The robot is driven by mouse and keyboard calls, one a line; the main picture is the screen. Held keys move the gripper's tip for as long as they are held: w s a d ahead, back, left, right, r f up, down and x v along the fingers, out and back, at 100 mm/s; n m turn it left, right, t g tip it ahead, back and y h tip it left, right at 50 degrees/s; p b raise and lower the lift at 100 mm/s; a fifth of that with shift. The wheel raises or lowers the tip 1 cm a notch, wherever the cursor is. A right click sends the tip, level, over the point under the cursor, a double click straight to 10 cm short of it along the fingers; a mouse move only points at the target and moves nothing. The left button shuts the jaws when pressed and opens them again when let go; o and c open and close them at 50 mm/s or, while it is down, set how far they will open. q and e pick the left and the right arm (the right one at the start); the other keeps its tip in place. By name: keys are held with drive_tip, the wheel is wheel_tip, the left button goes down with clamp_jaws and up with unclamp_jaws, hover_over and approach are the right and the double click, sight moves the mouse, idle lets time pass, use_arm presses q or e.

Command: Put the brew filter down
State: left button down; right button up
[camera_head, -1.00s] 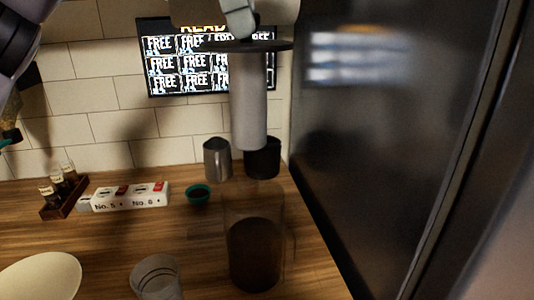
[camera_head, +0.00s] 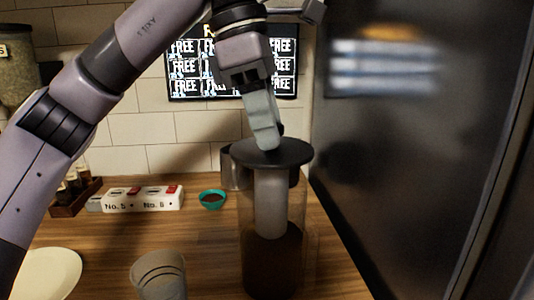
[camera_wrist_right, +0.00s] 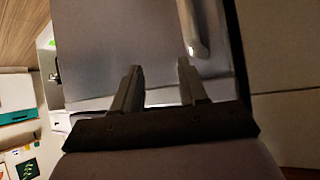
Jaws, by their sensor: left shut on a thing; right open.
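The brew filter (camera_head: 271,200) is a pale grey tube under a round dark lid. It hangs upright inside a clear tall jug (camera_head: 299,215) with dark liquid (camera_head: 272,262) in its lower part. The tube's lower end is at about the liquid's surface. The lid (camera_head: 290,153) is at the jug's top; I cannot tell whether it rests on the rim. My left gripper (camera_head: 265,142) comes down from above and is shut on the lid's knob, which its fingers mostly hide. My right gripper (camera_wrist_right: 160,85) is open and empty in the right wrist view, in front of a grey panel.
A clear glass (camera_head: 160,275) and a white plate (camera_head: 48,274) stand left of the jug. Behind are a teal bowl (camera_head: 212,199), a white numbered box (camera_head: 143,199) and a metal pitcher (camera_head: 228,168). A dark cabinet side (camera_head: 400,170) bounds the right.

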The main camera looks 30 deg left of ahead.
sight(267, 154)
use_arm(q)
wheel_tip(267, 154, down, 3)
drive_tip(key=shift+f, duration=0.2)
drive_tip(key=shift+f+b, duration=0.6)
drive_tip(key=shift+f, duration=0.05)
drive_tip(key=c, duration=0.8)
unclamp_jaws()
drive_tip(key=shift+r, duration=0.15)
